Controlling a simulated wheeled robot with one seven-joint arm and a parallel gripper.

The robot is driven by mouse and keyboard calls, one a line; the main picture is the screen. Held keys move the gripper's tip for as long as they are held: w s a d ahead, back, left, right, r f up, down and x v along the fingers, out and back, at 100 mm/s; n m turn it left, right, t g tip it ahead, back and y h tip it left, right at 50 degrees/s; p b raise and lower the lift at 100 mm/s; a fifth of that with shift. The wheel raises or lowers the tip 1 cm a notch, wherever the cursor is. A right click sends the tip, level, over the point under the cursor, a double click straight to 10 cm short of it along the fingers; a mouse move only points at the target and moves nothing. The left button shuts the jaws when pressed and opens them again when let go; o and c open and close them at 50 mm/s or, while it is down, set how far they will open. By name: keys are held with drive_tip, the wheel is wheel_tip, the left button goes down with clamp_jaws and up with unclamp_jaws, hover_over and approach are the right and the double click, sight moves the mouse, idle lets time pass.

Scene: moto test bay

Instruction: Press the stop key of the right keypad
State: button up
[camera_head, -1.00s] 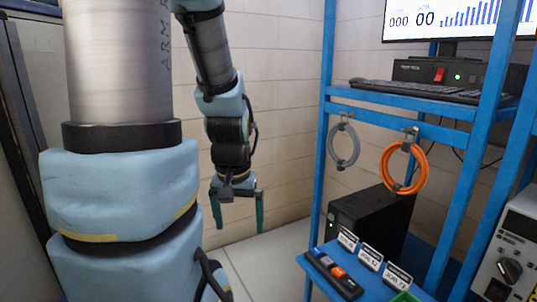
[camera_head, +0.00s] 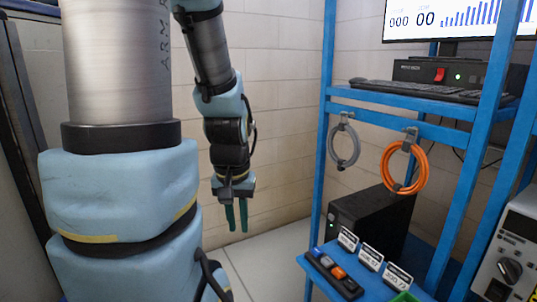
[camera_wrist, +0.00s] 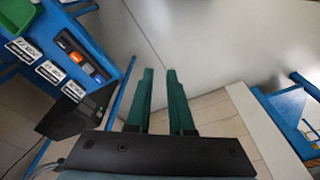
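No keypad with a stop key can be made out for sure in either view. A dark strip with blue, orange and grey parts (camera_head: 334,273) lies on the low blue shelf at the right; it also shows at the upper left of the wrist view (camera_wrist: 82,55). I cannot tell whether it is a keypad. My gripper (camera_head: 237,229) hangs pointing down, left of the rack and apart from it. Its green fingers (camera_wrist: 160,72) have a narrow gap between them and hold nothing.
The blue rack (camera_head: 318,150) carries a monitor (camera_head: 460,15), a keyboard (camera_head: 410,88) and hanging grey (camera_head: 344,146) and orange (camera_head: 407,168) cable coils. A black box (camera_head: 372,219) stands low. A grey instrument with a knob (camera_head: 510,255) is far right. Floor below my gripper is clear.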

clamp_jaws()
idle(0.8)
